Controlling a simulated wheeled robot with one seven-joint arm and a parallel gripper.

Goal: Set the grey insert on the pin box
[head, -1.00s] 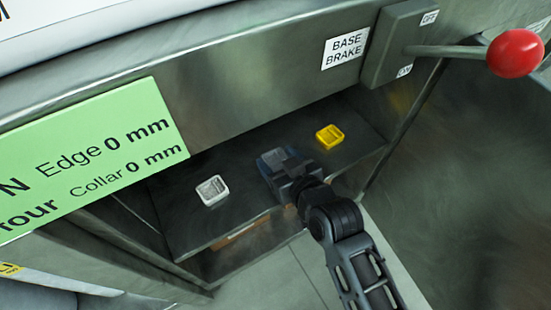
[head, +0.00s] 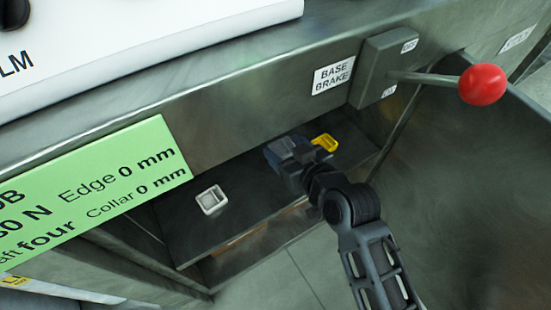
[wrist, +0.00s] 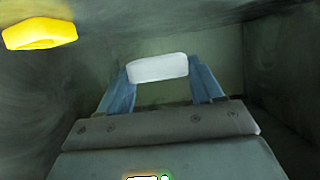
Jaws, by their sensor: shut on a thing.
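My gripper (head: 278,152) is over the dark shelf in the recess, its bluish fingers pointing to the back wall. In the wrist view its two blue fingers (wrist: 160,88) are shut on a pale grey block, which I take for the grey insert (wrist: 157,67). In the head view my gripper hides this insert. I cannot pick out a pin box for sure in either view.
A white open-topped square piece (head: 211,199) sits on the shelf (head: 240,205) to the left. A yellow piece (head: 326,142) lies just right of my gripper, also in the wrist view (wrist: 40,33). A red-knobbed lever (head: 482,84) sticks out at upper right.

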